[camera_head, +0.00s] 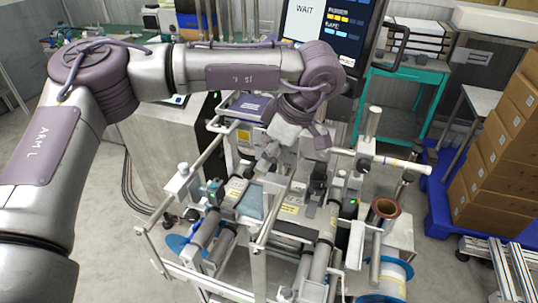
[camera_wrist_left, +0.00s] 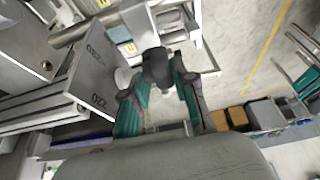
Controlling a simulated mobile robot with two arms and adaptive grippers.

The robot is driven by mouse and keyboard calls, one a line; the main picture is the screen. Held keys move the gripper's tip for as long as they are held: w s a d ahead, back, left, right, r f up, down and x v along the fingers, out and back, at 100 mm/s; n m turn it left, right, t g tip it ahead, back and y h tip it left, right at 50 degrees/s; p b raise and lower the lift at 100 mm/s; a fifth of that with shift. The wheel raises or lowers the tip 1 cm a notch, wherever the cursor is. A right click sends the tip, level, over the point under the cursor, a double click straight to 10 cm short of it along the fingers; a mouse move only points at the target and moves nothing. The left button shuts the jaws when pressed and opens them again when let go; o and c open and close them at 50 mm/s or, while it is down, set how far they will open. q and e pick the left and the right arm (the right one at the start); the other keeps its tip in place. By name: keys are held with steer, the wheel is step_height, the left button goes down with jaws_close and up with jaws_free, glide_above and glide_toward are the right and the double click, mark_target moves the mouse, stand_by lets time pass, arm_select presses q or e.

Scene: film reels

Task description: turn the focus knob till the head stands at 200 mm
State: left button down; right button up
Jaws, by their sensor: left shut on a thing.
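My left gripper (camera_head: 264,160) reaches down into the machine from the arm above it. In the left wrist view, the fingers with teal pads (camera_wrist_left: 160,92) are shut on a black knob (camera_wrist_left: 157,68), which sits between their tips. In the head view I cannot make out the knob at the fingertips. A grey plate with a scale (camera_wrist_left: 95,85) stands left of the knob in the wrist view; its numbers are turned and hard to read. I cannot tell where the head stands on it. My right gripper is not in view.
A screen (camera_head: 312,20) behind the machine shows WAIT. The machine's frame has rails and rollers (camera_head: 325,235) around my gripper. A blue-flanged reel (camera_head: 393,278) is at lower right. Cardboard boxes (camera_head: 500,160) stand on the right. Grey floor lies open at the left.

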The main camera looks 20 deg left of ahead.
arm_select(q)
steer(key=shift+s+a+f+h+b, duration=0.15)
steer(key=shift+f+h+b, duration=0.25)
steer(key=shift+h+b, duration=0.45)
steer(key=h+b, duration=0.3)
steer(key=shift+a+f, duration=0.1)
steer(key=shift+a, duration=0.15)
steer(key=h+b, duration=0.2)
steer(key=shift+a+b, duration=0.1)
steer(key=shift+b, duration=0.3)
steer(key=shift+r+h+b, duration=0.25)
steer(key=shift+h+b, duration=0.1)
steer(key=shift+h, duration=0.2)
steer(key=shift+r, duration=0.15)
